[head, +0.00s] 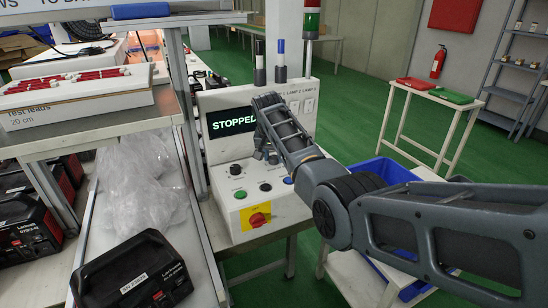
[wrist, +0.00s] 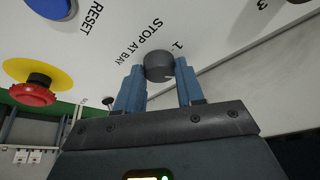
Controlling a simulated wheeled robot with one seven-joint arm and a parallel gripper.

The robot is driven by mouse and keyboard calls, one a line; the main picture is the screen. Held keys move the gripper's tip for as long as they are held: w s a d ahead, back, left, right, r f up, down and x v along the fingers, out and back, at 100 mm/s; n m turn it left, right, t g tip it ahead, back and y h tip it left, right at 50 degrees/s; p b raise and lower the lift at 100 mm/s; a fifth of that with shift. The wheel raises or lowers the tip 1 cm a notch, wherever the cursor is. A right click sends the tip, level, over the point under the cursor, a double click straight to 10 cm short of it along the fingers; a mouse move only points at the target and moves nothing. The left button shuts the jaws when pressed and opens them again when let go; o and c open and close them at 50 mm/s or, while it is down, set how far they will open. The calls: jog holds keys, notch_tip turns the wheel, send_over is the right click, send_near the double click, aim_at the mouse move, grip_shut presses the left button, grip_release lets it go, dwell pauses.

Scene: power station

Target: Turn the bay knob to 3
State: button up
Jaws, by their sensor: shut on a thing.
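The bay knob (wrist: 158,66) is a small dark round knob on the white panel, beside the words STOP AT BAY. A "1" is printed close to it and a "3" farther right; which number it points to I cannot tell. My gripper (wrist: 159,76) is shut on the knob, with one blue finger on each side. In the head view my gripper (head: 268,155) is over the upper right of the panel's sloped face and hides the knob. The control box (head: 250,228) has a screen (head: 233,122) reading STOPPED.
A red emergency stop (head: 257,219) on yellow, a green button (head: 240,195), a blue button (head: 288,181) and a black knob (head: 235,170) share the panel. A shelf (head: 95,148) stands close on the left. A blue bin (head: 388,172) is behind my arm.

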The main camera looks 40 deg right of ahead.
jog(key=m+b, duration=0.2)
jog(key=m+g+b, duration=0.1)
jog(key=shift+w+a+f+m+h, duration=0.1)
jog(key=shift+w+f+m+h, duration=0.05)
jog(key=shift+f+m+h, duration=0.2)
jog(key=m+g+b, duration=0.1)
jog(key=m+b, duration=0.2)
jog(key=b, duration=0.2)
jog(key=shift+w+m+g, duration=0.1)
jog(key=shift+m+g, duration=0.15)
jog(key=shift+g, duration=0.05)
jog(key=m+g+b, duration=0.1)
jog(key=m+b, duration=0.1)
jog(key=b, duration=0.3)
jog(key=shift+m, duration=0.3)
jog(key=m+b, duration=0.1)
jog(key=b, duration=0.1)
jog(key=shift+r+b, duration=0.1)
jog(key=shift+b, duration=0.25)
jog(key=shift+r+m+g+b, duration=0.2)
jog(key=shift+m+g+b, duration=0.4)
jog(key=shift+b, duration=1.1)
jog(key=o, duration=1)
jog(key=shift+r, duration=0.15)
